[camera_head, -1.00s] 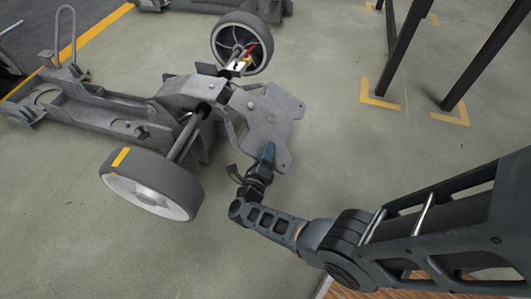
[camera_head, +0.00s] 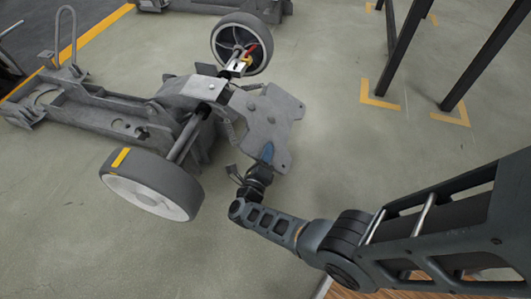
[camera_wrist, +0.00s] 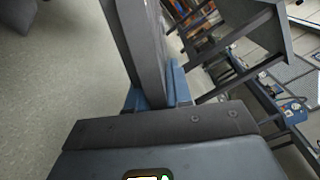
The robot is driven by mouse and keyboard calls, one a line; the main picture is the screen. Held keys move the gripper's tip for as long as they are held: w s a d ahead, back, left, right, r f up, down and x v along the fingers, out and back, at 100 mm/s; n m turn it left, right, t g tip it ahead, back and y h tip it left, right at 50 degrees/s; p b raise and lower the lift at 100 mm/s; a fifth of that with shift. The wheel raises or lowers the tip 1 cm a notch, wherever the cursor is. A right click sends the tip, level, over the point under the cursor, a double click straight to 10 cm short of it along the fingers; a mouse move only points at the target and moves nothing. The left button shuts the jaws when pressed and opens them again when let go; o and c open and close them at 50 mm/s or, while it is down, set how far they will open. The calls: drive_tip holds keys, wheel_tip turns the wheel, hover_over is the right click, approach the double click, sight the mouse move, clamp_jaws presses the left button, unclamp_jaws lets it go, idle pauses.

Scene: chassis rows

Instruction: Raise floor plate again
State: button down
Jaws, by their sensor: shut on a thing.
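The floor plate (camera_head: 266,118) is a flat grey metal plate with notched corners and small holes. It sits at the right end of the grey chassis (camera_head: 110,110), between the two wheels. My gripper (camera_head: 267,156) is at its near edge, with the blue fingers shut on it. In the wrist view the plate (camera_wrist: 143,45) shows almost edge-on as a dark slab rising between the blue fingers (camera_wrist: 158,92). The plate's height above the floor is hard to tell.
A near wheel (camera_head: 152,183) with a yellow mark and a far wheel (camera_head: 241,44) flank the chassis. Black stand legs (camera_head: 398,50) stand at the upper right, with yellow corner marks (camera_head: 381,101) on the floor. The floor right of the plate is clear.

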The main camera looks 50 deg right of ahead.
wheel_tip(320, 180, up, 13)
drive_tip(key=n+p, duration=0.6)
drive_tip(key=p, duration=0.7)
drive_tip(key=shift+s+d+f, duration=0.15)
drive_tip(key=shift+s+f, duration=0.05)
drive_tip(key=shift+s, duration=0.25)
drive_tip(key=c, duration=1.3)
unclamp_jaws()
drive_tip(key=shift+r, duration=0.15)
drive_tip(key=shift+o, duration=0.9)
drive_tip(key=p+v, duration=0.1)
drive_tip(key=v, duration=0.6)
drive_tip(key=shift+a, duration=0.4)
drive_tip(key=shift+s+a, duration=0.1)
drive_tip(key=shift+s, duration=0.05)
